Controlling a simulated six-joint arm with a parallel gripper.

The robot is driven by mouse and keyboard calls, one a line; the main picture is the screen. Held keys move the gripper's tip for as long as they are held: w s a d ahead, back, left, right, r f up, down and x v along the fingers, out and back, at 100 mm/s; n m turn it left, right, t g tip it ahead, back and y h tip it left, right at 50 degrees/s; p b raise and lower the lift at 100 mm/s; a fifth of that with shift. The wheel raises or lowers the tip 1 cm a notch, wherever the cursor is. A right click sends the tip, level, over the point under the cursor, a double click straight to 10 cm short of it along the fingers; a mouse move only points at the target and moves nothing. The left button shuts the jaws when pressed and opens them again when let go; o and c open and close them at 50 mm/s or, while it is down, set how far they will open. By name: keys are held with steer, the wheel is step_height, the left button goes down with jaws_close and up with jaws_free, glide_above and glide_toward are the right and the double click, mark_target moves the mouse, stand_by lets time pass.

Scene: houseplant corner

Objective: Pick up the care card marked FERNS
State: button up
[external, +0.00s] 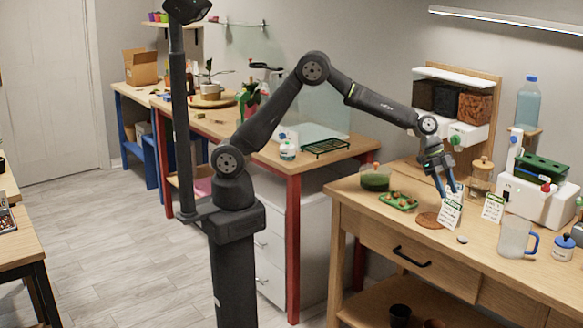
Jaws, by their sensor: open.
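Two white care cards with green headings stand on the right-hand wooden table. The left card (450,211) is directly below my gripper, beside a round brown mat. The right card (493,208) stands a little to its right. The print on both is too small to read, so I cannot tell which one is marked FERNS. My gripper (449,191) points down with its blue fingers open, at the top edge of the left card. I cannot tell whether the fingers touch it.
A green tray (398,201) lies left of the cards, and a brown mat (428,220) is close by. A glass jar (480,178) is behind. A clear mug (515,238) and white machine (538,197) stand to the right. The table's front left is clear.

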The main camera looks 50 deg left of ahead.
mark_target(454, 208)
steer(key=shift+x, duration=3.55)
jaws_close()
